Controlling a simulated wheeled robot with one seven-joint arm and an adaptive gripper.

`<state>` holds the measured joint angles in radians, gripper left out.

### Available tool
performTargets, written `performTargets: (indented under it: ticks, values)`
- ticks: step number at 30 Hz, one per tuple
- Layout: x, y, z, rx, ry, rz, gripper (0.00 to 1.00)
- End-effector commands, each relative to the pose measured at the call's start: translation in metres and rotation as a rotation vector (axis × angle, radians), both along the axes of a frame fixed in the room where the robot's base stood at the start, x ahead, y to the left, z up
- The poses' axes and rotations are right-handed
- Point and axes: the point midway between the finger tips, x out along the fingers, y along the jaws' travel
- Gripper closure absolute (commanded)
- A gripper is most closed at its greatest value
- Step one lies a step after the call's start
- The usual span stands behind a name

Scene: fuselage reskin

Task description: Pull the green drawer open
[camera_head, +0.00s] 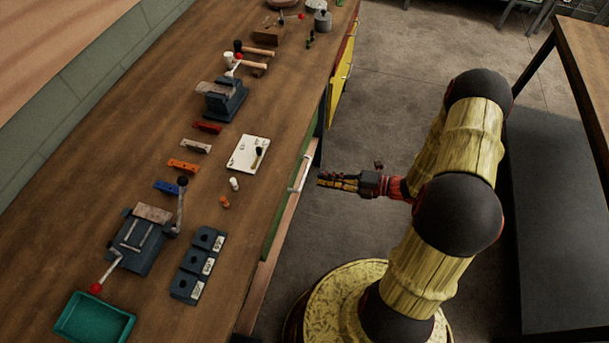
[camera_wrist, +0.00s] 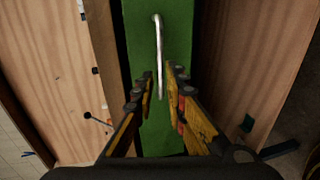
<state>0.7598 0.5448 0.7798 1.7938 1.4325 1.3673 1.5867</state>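The green drawer front (camera_wrist: 180,40) stands upright in the middle of the wrist view, between wooden panels. Its silver bar handle (camera_wrist: 159,55) runs along the picture's vertical, and its lower end reaches between my fingertips. My gripper (camera_wrist: 160,75) is open, with one finger on each side of the handle's end and a gap to each. In the head view my gripper (camera_head: 322,180) points left at the bench front, close to the handle (camera_head: 301,174). The drawer front (camera_head: 283,198) shows there as a narrow green strip under the bench edge, mostly hidden.
The workbench (camera_head: 130,110) carries vises (camera_head: 222,98), colored blocks, a white board (camera_head: 248,154) and a green tray (camera_head: 94,318). A yellow drawer (camera_head: 342,75) is farther along the bench front. Another table (camera_head: 590,50) stands at right.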

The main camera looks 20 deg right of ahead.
Motion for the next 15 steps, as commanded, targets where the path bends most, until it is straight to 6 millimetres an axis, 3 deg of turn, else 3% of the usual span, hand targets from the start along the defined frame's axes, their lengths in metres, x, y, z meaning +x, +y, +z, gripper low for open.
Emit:
performTargets:
  ticks: [15]
  values:
    - [0.037,0.051,-0.016,0.004,0.004,-0.002,0.87]
